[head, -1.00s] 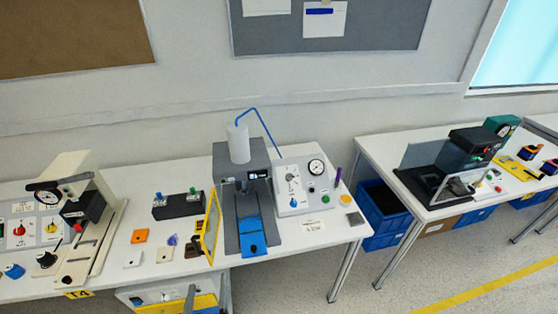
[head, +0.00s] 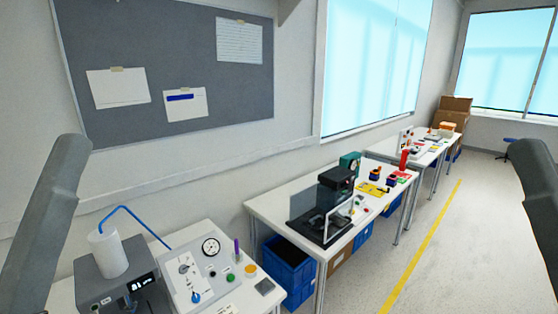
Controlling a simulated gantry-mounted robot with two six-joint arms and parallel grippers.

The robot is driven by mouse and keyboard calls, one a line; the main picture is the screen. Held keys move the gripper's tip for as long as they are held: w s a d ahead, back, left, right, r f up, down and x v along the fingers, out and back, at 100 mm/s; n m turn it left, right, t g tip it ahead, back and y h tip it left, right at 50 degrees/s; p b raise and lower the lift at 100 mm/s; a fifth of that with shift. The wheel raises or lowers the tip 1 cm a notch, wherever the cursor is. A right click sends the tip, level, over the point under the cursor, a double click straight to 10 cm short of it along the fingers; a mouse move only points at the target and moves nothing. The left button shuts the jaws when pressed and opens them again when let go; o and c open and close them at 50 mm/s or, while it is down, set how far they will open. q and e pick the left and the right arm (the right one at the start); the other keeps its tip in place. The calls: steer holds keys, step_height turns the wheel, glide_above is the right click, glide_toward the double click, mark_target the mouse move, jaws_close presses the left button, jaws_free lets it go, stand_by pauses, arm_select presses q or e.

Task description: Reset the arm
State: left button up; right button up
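Dark grey links of my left arm (head: 48,225) and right arm (head: 540,200) show at the two side edges of the head view. Neither gripper is in view, so I cannot see whether they are open or shut. A pale control panel (head: 222,292) stands at the lower left on the near white table. It bears a blue rotary knob (head: 196,297), a round gauge (head: 211,247), a green button (head: 230,278) and a yellow button (head: 251,268). Nothing is seen touching the panel.
A grey machine (head: 125,288) with a white cylinder (head: 107,252) and blue hose stands left of the panel. A second table (head: 268,210) carries a black machine (head: 334,190). Blue crates (head: 284,262) stand beneath. The floor (head: 470,260) at right is clear.

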step_height(320, 180, up, 29)
steer(key=p, duration=2.5)
